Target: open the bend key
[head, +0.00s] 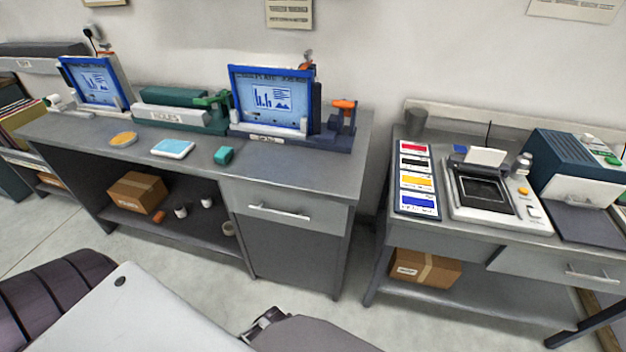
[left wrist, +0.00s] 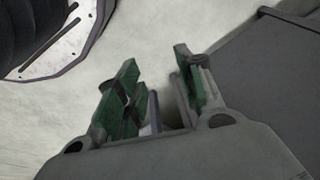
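No part is clearly marked as the bend key, so I cannot tell which one it is. Two blue-framed units with chart screens stand on the left bench: the right unit (head: 270,97) and the left unit (head: 95,82). An orange-topped handle (head: 344,104) stands on a dark blue base beside the right unit. A green lever-like part (head: 212,101) sits on a green and grey block between the units. My left gripper (left wrist: 155,80) is open and empty, its green-padded fingers apart above pale floor. My right gripper is not in view.
The grey left bench (head: 70,132) also carries an orange disc (head: 123,139), a light blue pad (head: 173,148) and a small teal block (head: 223,155). The right bench holds a colour card (head: 417,180), a white device (head: 528,208) and a blue machine (head: 575,165). Floor lies between benches.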

